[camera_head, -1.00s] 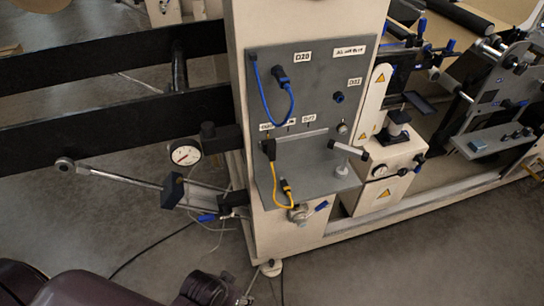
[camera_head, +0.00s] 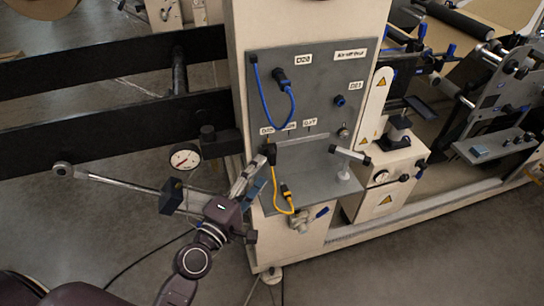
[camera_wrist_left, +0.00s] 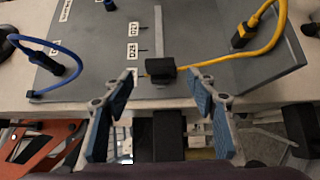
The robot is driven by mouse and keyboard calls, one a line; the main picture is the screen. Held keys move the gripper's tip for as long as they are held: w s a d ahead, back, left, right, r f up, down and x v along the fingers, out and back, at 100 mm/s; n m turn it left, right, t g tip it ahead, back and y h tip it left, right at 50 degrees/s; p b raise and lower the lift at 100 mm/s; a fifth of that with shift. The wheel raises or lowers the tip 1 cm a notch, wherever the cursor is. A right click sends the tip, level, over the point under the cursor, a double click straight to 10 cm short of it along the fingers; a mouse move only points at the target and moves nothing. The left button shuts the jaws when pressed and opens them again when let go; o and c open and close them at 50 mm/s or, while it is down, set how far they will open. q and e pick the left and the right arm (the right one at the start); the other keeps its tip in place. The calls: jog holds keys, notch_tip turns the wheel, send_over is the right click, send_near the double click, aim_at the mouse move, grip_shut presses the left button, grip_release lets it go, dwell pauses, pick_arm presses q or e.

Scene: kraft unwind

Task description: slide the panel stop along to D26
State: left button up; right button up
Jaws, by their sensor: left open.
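The panel stop appears to be the small black block (camera_head: 270,153) at the left end of a thin ledge on the grey panel (camera_head: 318,92), below the leftmost label. In the left wrist view the black block (camera_wrist_left: 160,70) sits at the near end of a grey strip, beside the lowest of three labels; the middle label (camera_wrist_left: 132,52) lies farther along. My left gripper (camera_head: 256,178) is open, with blue-padded fingers. In the left wrist view its fingertips (camera_wrist_left: 161,82) stand either side of the block, with gaps showing. Whether they reach its depth I cannot tell.
A yellow cable (camera_head: 276,190) runs from near the block to a lower connector. A blue cable (camera_head: 267,98) loops above. A gauge (camera_head: 185,158) and rod stand left.

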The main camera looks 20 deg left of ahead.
aim_at(270, 161)
pick_arm(q)
jog(key=w, duration=0.2)
jog(key=w+d+p, duration=0.1)
jog(key=w, duration=0.4)
jog(key=shift+w+d, duration=0.1)
jog(key=shift+d, duration=0.15)
grip_shut()
